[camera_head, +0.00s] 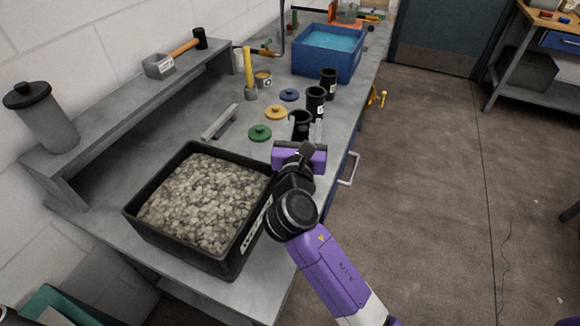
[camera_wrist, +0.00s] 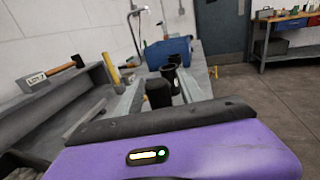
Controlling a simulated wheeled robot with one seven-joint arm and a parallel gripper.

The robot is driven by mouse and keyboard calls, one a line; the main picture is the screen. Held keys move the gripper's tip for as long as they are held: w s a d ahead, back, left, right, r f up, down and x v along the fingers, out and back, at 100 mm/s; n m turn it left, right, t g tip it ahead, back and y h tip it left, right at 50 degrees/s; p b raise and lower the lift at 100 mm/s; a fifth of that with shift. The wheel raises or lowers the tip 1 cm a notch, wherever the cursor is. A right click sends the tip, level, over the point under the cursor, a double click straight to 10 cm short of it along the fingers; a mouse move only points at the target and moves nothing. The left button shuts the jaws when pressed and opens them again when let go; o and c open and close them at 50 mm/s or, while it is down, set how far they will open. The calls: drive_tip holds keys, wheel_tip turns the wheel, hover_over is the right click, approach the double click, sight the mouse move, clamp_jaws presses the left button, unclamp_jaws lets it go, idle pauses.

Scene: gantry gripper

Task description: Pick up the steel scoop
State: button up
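My gripper (camera_head: 304,133) is low over the bench near its front edge, seen from behind in the head view. In the wrist view its two grey fingers (camera_wrist: 160,84) stand apart, with a black cup (camera_wrist: 158,95) showing between them. I cannot tell whether they touch the cup. The same cup (camera_head: 300,118) is partly hidden behind my gripper in the head view. I cannot identify a steel scoop with certainty. A long light-grey metal piece (camera_head: 220,122) lies on the bench to the left of my gripper, apart from it.
A black tray (camera_head: 233,262) of gravel stands at the near left. Two more black cups (camera_head: 315,102) stand beyond my gripper. Green (camera_head: 260,132), yellow and blue discs lie nearby. A blue water tub (camera_head: 327,65) is farther back. A raised shelf (camera_head: 125,105) borders the left.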

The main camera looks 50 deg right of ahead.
clamp_jaws()
drive_tip(key=shift+r, duration=0.15)
